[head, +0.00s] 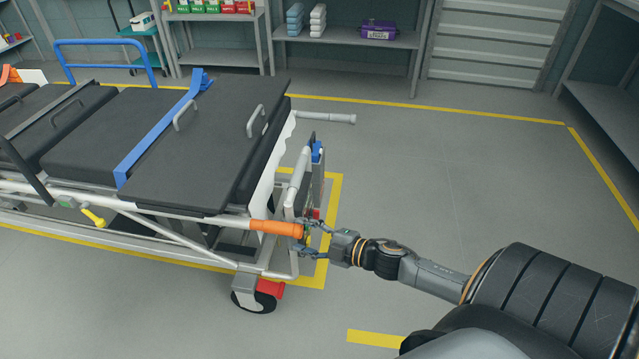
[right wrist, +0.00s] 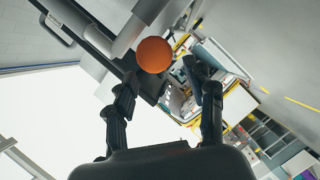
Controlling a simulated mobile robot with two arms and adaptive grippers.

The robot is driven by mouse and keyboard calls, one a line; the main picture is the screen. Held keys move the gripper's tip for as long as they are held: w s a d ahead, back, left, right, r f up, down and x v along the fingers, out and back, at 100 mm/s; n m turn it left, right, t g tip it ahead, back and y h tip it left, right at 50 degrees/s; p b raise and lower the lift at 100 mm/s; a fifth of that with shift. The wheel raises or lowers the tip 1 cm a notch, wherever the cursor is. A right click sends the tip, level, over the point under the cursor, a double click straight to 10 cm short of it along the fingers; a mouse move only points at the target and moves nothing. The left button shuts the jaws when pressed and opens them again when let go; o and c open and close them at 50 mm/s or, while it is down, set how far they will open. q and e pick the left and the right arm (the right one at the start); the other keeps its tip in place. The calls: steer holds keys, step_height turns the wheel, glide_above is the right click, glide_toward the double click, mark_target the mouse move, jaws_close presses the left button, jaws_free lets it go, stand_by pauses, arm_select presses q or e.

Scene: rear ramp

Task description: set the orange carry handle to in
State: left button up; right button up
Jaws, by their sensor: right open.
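The orange carry handle (head: 274,229) is at the near foot-end corner of the stretcher, in line with its grey side rail. It sticks out toward the right in the head view. My right gripper (head: 312,233) is at the handle's free end, with its fingers apart. In the right wrist view the handle's round orange end (right wrist: 154,54) shows ahead of the open fingers (right wrist: 165,88), a little above the space between them. I cannot tell whether a finger touches it. My left gripper is not in view.
The stretcher (head: 185,140) has a dark mattress and a blue strap (head: 150,140). A grey handle (head: 335,118) extends from its far corner. A caster with a red pedal (head: 270,289) is below my gripper. Shelves (head: 350,38) line the back; the floor at right is clear.

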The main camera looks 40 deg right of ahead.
steer(key=shift+v, duration=2.35)
